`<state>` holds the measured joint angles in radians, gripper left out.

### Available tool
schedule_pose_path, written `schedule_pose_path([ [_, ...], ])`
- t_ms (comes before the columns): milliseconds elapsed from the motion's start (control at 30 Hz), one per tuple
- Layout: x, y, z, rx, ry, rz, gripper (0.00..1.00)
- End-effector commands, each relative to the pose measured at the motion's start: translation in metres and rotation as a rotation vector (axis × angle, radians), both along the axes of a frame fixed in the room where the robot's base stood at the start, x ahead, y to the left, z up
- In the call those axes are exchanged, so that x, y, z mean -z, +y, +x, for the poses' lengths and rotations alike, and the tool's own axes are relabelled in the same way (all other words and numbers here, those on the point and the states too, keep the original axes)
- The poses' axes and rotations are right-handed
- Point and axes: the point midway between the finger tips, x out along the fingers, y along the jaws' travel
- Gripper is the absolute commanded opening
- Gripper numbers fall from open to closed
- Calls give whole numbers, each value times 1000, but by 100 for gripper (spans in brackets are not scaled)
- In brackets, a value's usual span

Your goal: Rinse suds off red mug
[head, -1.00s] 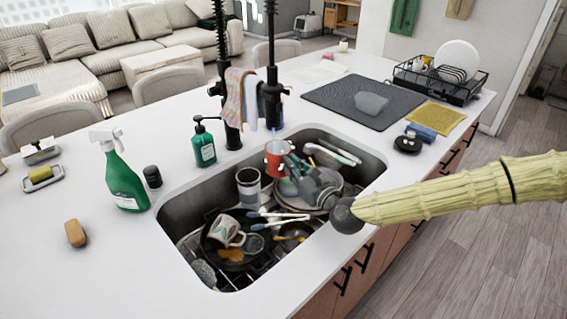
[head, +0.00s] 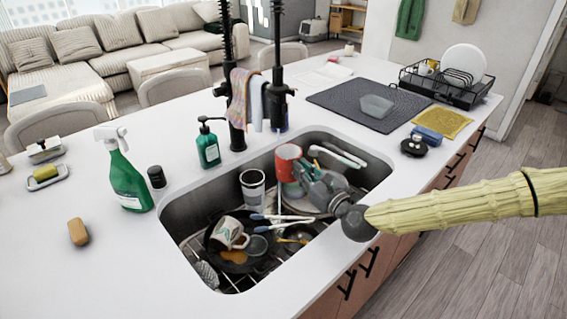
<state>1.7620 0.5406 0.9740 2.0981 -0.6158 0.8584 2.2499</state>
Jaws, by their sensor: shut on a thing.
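The red mug (head: 287,160) is in the sink (head: 178,212), in its far right part below the black faucet (head: 275,95). My gripper (head: 303,172) reaches in from the right and is shut on the mug. The mug hides most of the fingertips' hold. I cannot make out suds on the mug's red wall from here.
The sink also holds a patterned cup (head: 253,187), a dark pan with a white mug (head: 228,232) in it, tongs (head: 282,217) and other utensils. A green soap bottle (head: 208,146) and spray bottle (head: 125,180) stand left. A dark drying mat (head: 340,95) lies right.

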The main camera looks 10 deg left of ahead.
Motion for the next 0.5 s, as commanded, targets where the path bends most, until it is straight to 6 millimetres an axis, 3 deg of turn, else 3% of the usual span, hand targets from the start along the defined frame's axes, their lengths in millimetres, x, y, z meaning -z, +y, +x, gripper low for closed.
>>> schedule_pose_path([
  [500,0,-12,-27,-1,0,1,0],
])
